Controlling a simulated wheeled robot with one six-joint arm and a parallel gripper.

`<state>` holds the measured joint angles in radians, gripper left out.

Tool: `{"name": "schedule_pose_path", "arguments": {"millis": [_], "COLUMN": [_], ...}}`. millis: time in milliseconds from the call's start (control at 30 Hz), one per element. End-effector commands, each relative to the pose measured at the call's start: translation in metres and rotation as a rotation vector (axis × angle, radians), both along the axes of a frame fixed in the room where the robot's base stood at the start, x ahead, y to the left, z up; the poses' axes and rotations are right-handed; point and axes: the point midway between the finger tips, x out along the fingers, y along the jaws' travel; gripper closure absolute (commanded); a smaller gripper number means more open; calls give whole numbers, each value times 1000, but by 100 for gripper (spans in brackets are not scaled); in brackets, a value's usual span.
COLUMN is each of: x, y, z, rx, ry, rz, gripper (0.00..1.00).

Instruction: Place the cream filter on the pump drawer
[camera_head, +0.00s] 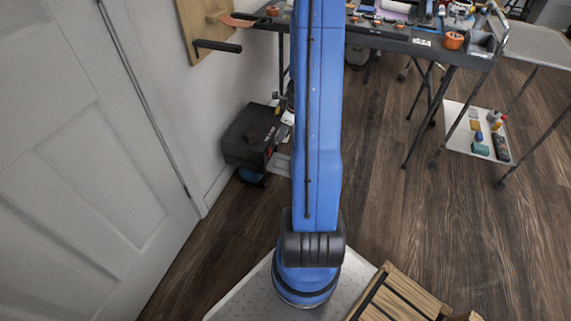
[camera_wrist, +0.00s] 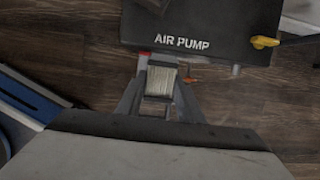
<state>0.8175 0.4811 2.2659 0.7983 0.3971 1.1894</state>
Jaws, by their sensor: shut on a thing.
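In the wrist view, my gripper (camera_wrist: 161,72) is shut on the cream filter (camera_wrist: 161,82), a small ribbed cream block between the fingers. Just beyond the fingertips lies a dark panel lettered AIR PUMP (camera_wrist: 200,22), which I take as the pump drawer. The filter shows by the panel's near edge; I cannot tell whether they touch. In the head view, a black box (camera_head: 250,138), likely the pump, stands on the floor by the wall. My arm hides most of the gripper and the filter there.
A yellow lever (camera_wrist: 264,42) sits at the panel's right. A white door (camera_head: 80,160) is at the left. A cluttered workbench (camera_head: 400,40) stands at the back, with a white tray (camera_head: 455,140) of small items low at the right. The wooden floor between is mostly clear.

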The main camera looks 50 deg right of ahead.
Motion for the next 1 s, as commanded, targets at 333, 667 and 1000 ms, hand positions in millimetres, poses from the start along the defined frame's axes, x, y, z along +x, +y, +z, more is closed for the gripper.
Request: {"name": "schedule_pose_path", "arguments": {"millis": [333,667,1000], "x": [-1,-1,-1], "y": [1,0,0], "z": [-68,-118,-142], "rx": [5,3,2], "ry": [4,2,3], "rz": [-2,-1,-1], "gripper": [88,88,88]}}
